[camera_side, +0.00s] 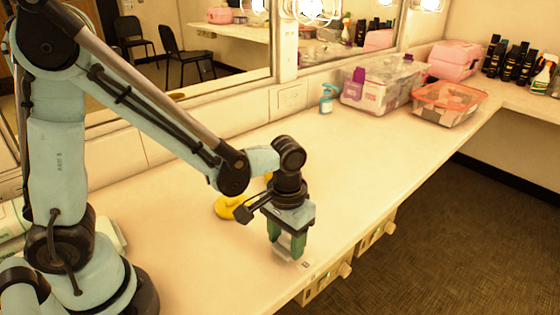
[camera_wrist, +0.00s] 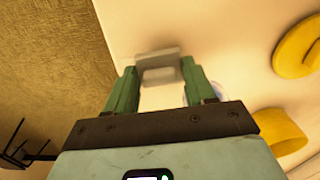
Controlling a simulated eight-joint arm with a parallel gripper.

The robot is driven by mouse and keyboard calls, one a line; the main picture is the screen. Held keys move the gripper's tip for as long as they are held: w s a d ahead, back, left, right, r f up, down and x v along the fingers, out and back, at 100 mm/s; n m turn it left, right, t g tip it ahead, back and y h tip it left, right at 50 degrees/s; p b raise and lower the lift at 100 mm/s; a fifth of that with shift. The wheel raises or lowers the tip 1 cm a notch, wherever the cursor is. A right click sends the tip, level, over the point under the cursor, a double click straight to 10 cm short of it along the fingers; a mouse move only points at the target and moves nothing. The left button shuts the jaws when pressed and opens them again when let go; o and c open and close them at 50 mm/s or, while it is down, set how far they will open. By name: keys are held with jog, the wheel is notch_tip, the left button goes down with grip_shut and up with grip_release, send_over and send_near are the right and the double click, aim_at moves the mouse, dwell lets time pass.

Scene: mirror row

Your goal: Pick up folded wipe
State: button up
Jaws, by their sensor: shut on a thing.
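The folded wipe (camera_wrist: 158,54) is a small pale piece, close in colour to the counter. In the wrist view it sits between the tips of my green fingers and sticks out a little past them. In the side view my gripper (camera_side: 288,252) points down over the counter near its front edge. The wipe's pale edge (camera_side: 284,260) shows faintly at the fingertips there. My gripper (camera_wrist: 160,74) is shut on the wipe. I cannot tell whether the wipe touches the counter or is just above it.
A yellow round thing (camera_side: 231,207) lies behind my gripper, partly hidden by my arm. The wrist view shows two yellow pieces, a disc (camera_wrist: 298,46) and another (camera_wrist: 281,131). The middle counter is clear.

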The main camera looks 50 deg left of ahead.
aim_at(285, 249)
jog(key=r, duration=0.3)
jog(key=shift+s+d, duration=0.3)
jog(key=shift+s, duration=0.05)
jog(key=s+d+r, duration=0.6)
jog(key=s+d, duration=0.1)
jog(key=s, duration=0.1)
jog(key=shift+d, duration=0.15)
jog(key=shift+r, duration=0.1)
